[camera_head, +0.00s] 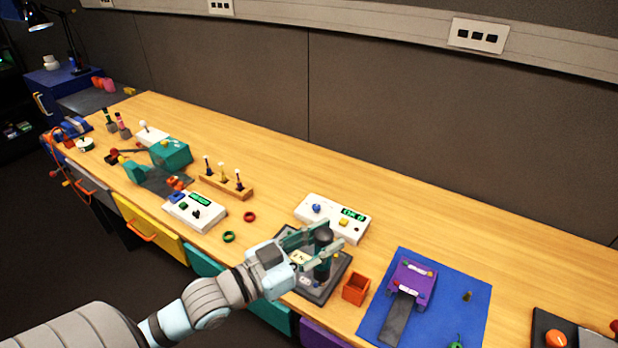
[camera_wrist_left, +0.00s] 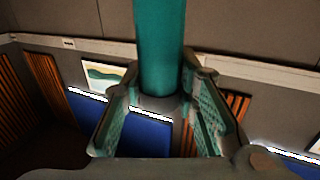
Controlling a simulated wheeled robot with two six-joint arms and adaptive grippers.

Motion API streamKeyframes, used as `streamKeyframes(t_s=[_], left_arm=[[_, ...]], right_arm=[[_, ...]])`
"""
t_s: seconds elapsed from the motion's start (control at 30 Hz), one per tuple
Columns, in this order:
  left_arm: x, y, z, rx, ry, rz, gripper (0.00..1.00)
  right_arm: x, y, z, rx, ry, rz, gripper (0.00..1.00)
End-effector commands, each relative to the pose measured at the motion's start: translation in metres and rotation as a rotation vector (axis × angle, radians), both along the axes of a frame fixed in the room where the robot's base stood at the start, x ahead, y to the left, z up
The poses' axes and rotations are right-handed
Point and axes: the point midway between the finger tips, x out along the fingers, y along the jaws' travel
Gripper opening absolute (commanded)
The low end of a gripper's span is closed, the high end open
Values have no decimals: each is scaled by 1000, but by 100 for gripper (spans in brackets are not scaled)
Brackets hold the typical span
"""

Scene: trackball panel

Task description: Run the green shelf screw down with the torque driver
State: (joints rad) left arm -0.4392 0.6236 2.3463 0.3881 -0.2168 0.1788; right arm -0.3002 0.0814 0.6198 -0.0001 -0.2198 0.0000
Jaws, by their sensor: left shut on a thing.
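My left gripper (camera_head: 322,246) is shut on the torque driver (camera_head: 323,238), a dark-topped upright tool with a teal body, above a dark grey tray (camera_head: 333,284). In the left wrist view the driver's teal shaft (camera_wrist_left: 160,50) rises between the two fingers (camera_wrist_left: 160,115). I cannot tell whether its lower end touches the tray. A purple stand (camera_head: 421,283) with small coloured spots sits on a blue mat (camera_head: 470,270), right of the gripper. A small green piece (camera_head: 457,342) lies at the mat's front edge; I cannot tell if it is the green screw. My right gripper is out of view.
An orange open box (camera_head: 355,288) stands between the tray and the mat. A white box with a display (camera_head: 333,217) is behind the gripper. Red (camera_head: 249,217) and green (camera_head: 229,237) rings lie to the left. The table's back right is clear.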

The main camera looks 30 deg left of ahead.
Motion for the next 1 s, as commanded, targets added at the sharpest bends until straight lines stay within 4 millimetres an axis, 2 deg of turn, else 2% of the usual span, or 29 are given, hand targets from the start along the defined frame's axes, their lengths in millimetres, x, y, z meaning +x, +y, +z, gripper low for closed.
streamKeyframes(t_s=[0.03, 0.1, 0.17, 0.3, 0.4, 0.5, 0.6, 0.73, 1.0], left_arm=[[17, 14, -15, 0, -5, 45, 0], [45, 40, -31, 2, -6, 126, 0], [70, 67, -43, 1, -7, 208, 0], [123, 134, -61, -1, -8, 411, 0], [147, 172, -65, -2, -7, 529, 0], [159, 196, -65, -1, -6, 602, 0], [164, 206, -65, 0, -4, 635, 0], [164, 207, -73, 1, -3, 639, 0], [164, 207, -106, -1, -2, 636, 0]], right_arm=[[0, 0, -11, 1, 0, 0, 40], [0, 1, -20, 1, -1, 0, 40], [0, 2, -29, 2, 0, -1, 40], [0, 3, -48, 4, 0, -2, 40], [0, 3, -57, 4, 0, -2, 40], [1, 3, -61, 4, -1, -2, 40], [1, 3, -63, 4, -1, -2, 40], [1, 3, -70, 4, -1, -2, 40], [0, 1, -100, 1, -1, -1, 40]])
